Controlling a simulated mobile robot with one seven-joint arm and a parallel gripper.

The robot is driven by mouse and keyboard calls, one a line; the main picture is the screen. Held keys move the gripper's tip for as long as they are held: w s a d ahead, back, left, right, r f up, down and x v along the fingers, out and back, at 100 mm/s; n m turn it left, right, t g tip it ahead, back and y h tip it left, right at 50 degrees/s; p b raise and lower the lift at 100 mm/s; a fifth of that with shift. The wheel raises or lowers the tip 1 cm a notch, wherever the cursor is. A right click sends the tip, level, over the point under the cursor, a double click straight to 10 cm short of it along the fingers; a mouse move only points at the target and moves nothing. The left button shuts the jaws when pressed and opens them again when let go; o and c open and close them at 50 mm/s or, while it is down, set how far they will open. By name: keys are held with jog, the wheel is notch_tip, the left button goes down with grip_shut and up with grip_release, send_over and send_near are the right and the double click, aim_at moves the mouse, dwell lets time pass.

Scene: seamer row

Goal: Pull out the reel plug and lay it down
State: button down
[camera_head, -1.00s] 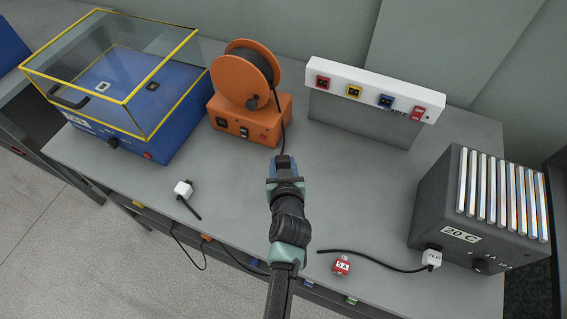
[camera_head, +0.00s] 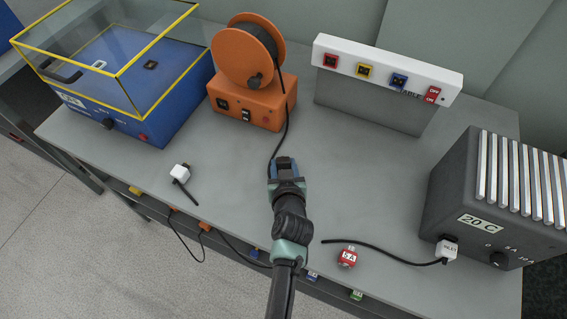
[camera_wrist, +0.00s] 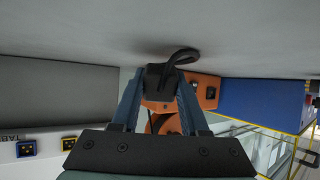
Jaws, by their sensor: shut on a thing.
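The orange cable reel (camera_head: 235,70) stands on its orange base (camera_head: 270,110) at the back of the bench. Its black cable (camera_head: 287,130) runs down to my gripper (camera_head: 284,168). My gripper is low over the middle of the bench, in front of the reel base and apart from it. In the wrist view, its blue fingers (camera_wrist: 160,95) are shut on the black reel plug (camera_wrist: 159,77), with the cable (camera_wrist: 184,55) looping from it. Whether the plug touches the bench is unclear. In the head view the gripper mostly hides the plug.
A blue machine (camera_head: 150,110) with a clear yellow-edged cover stands left. A white socket strip (camera_head: 385,72) is at back right, and a dark finned box (camera_head: 450,195) at right. A white plug (camera_head: 180,171) and a red 5 A piece (camera_head: 346,257) lie near the front edge.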

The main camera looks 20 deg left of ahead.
jog(key=shift+c, duration=1.7)
grip_release()
jog(key=v, duration=1.3)
jog(key=shift+f, duration=0.1)
jog(key=w+d+r+t+h, duration=0.1)
jog(key=w+d+r+t, duration=0.15)
jog(key=r, duration=0.85)
jog(key=w+d+r+m+t+p, duration=0.1)
jog(key=w+r+t, duration=0.25)
jog(key=r, duration=0.75)
jog(key=w+d+r+t+h, duration=0.15)
jog(key=w+r, duration=0.25)
jog(key=r, duration=0.7)
jog(key=s+d+r+m+t+h, duration=0.1)
jog(key=s+d+r+t, duration=0.1)
jog(key=r, duration=0.8)
jog(key=s+d+r+m+t+h, duration=0.1)
jog(key=s+r+t, duration=0.3)
jog(key=r, duration=0.6)
jog(key=s+d+r+m+t+h, duration=0.1)
jog(key=s+d+r+m+t, duration=0.1)
jog(key=s+r, duration=0.4)
notch_tip(320, 180, up, 4)
jog(key=shift+d+r+t+p, duration=0.15)
jog(key=shift+d+t+p, duration=0.2)
jog(key=shift+t+p, duration=0.15)
